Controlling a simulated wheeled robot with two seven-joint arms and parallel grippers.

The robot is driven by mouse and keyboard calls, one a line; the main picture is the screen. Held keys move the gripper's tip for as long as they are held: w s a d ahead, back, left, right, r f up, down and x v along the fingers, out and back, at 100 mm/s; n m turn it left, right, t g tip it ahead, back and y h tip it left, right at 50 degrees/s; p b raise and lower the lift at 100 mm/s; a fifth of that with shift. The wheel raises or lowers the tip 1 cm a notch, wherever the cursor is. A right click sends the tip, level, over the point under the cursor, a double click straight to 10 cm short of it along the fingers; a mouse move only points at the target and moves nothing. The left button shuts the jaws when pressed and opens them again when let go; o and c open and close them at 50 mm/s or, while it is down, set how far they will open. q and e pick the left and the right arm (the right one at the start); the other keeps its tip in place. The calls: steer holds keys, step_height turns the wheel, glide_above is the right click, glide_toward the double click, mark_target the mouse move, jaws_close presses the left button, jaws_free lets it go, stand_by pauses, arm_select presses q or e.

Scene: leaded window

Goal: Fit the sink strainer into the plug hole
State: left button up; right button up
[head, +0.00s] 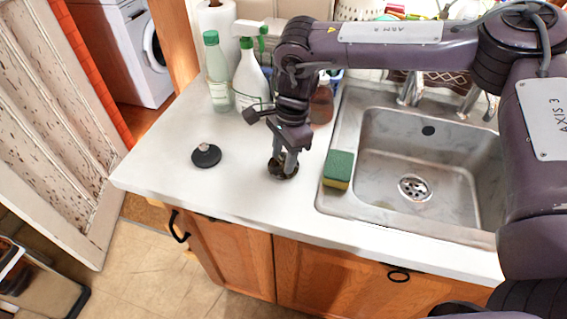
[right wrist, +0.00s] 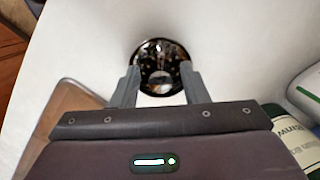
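The strainer (head: 283,170), a dark shiny round piece, lies on the white countertop left of the sink. It also shows in the right wrist view (right wrist: 161,52). My right gripper (head: 285,160) points down over it and partly hides it. In the right wrist view the fingers (right wrist: 160,72) are apart, one at each side of the strainer; I cannot tell whether they touch it. The plug hole (head: 414,187) is in the floor of the steel sink (head: 385,165), with a slotted metal drain showing. My left gripper is not in view.
A black plug-like disc (head: 206,156) lies on the counter to the left. A green and yellow sponge (head: 338,169) sits by the sink's left rim. Bottles (head: 218,75) stand behind the gripper, and a tap (head: 411,90) stands behind the basin. The basin is empty.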

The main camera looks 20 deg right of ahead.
steer(key=c, duration=0.5)
jaws_close()
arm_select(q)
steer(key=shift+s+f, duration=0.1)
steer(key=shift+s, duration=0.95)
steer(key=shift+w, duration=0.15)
arm_select(e)
steer(key=shift+r, duration=0.1)
